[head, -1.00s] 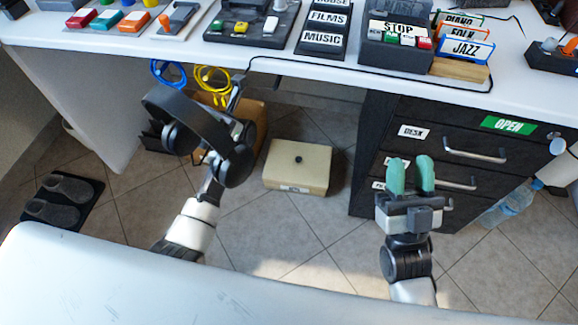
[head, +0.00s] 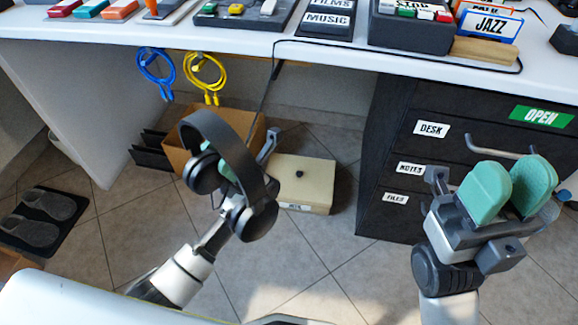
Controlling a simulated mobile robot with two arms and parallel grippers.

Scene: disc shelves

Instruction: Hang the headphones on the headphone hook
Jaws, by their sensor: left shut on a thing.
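The dark grey headphones (head: 226,138) hang in the air in front of the desk, tilted, with the headband up and the two ear cups below. My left gripper (head: 232,172) is shut on them; a green pad shows inside the headband, and the headphones hide much of the gripper. A grey finger part sticks out to their right. My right gripper (head: 511,190) is open and empty, its two green pads apart, in front of the drawers. I cannot make out a headphone hook under the desk edge.
A blue cable (head: 156,75) and a yellow cable (head: 205,77) hang under the white desk (head: 340,55). A cardboard box (head: 250,138) and a cream box (head: 304,185) stand on the floor. The dark drawer cabinet (head: 400,150) is at right. Slippers lie on a mat (head: 70,228) at left.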

